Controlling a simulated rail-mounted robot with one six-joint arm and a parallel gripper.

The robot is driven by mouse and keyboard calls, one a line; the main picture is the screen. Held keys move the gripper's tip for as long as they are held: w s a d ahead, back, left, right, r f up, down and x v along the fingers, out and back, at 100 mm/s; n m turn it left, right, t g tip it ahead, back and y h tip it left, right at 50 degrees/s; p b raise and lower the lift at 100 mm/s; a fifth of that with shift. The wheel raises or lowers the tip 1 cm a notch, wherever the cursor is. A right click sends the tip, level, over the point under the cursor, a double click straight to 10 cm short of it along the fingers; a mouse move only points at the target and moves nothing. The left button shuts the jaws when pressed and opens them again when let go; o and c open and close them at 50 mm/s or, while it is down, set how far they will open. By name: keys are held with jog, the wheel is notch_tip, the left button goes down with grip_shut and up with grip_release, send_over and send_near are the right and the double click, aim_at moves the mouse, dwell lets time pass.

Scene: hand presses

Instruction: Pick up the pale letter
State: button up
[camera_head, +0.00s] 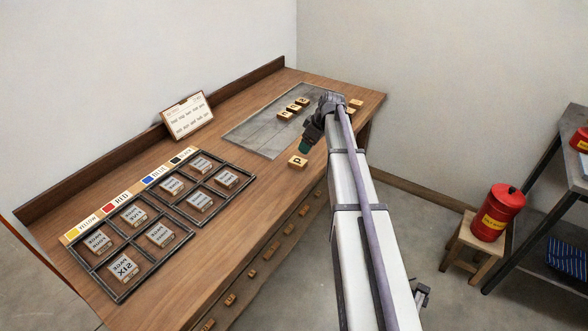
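A pale wooden letter block marked P (298,162) lies on the wooden table near its front edge, letter side up. My gripper (305,148) is a dark tool with a green part, pointing down just above and behind this block in the picture. Whether it touches the block is not clear. Its fingers are too small and hidden to tell open from shut. Several yellower letter blocks (294,108) stand in a row on the grey metal plate (250,133). More letter blocks (355,103) lie at the table's right end, partly hidden by my arm.
A dark metal frame (187,219) holds several grey word blocks (161,233), with colour labels (108,208) along its back. A framed card (187,116) leans at the back ledge. A red can (497,212) stands on a stool at right, beside a dark shelf (535,195).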

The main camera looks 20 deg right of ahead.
jog(key=b, duration=0.5)
send_over(298, 161)
jog(key=s+d, duration=0.2)
jog(key=f, duration=0.5)
jog(key=shift+a+f, duration=0.15)
jog(key=shift+a, duration=0.25)
jog(key=b+x, duration=0.5)
jog(key=shift+w+d+f, duration=0.1)
jog(key=shift+w, duration=0.05)
jog(key=shift+r, duration=0.25)
jog(key=c, duration=1)
